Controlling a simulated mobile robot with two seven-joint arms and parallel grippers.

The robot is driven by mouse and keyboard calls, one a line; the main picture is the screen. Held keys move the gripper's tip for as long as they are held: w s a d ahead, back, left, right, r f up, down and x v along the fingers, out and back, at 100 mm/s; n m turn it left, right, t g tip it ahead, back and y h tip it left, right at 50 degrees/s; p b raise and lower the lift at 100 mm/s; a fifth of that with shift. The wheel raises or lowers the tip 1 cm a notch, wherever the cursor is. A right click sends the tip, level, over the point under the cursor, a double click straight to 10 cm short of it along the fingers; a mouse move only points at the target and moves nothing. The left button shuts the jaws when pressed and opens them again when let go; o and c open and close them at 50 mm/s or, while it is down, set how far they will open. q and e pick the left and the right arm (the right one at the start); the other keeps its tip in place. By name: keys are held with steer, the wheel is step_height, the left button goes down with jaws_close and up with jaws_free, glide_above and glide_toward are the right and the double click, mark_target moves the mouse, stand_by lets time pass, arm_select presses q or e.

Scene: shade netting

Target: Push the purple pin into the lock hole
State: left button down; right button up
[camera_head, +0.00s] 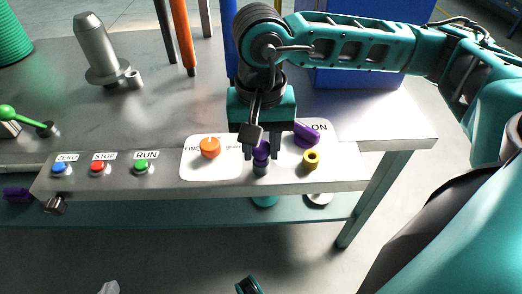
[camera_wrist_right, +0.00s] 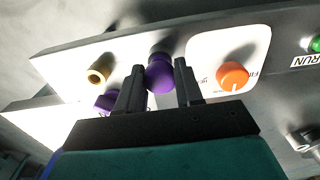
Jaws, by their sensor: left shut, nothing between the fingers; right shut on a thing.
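The purple pin (camera_head: 261,152) has a rounded purple head and stands at a dark grey collar (camera_head: 260,170) near the panel's front edge. My right gripper (camera_head: 262,148) comes down from above and is shut on the purple head. In the right wrist view the purple pin (camera_wrist_right: 160,76) sits between the two dark fingers of my right gripper (camera_wrist_right: 162,84). How deep the pin sits, and the lock hole itself, I cannot tell.
A yellow hollow ring (camera_head: 311,158) and a purple lever (camera_head: 307,132) are right of the pin. An orange knob (camera_head: 210,147) is to the left. Blue, red and green (camera_head: 141,167) buttons lie further left. A grey post (camera_head: 98,50) stands behind.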

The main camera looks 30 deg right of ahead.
mark_target(261, 145)
jaws_close()
steer(key=shift+r+p, duration=0.3)
steer(key=shift+r, duration=0.5)
steer(key=shift+r+p, duration=0.95)
steer(key=shift+r, duration=0.95)
steer(key=shift+r+p, duration=1)
steer(key=shift+r, duration=1)
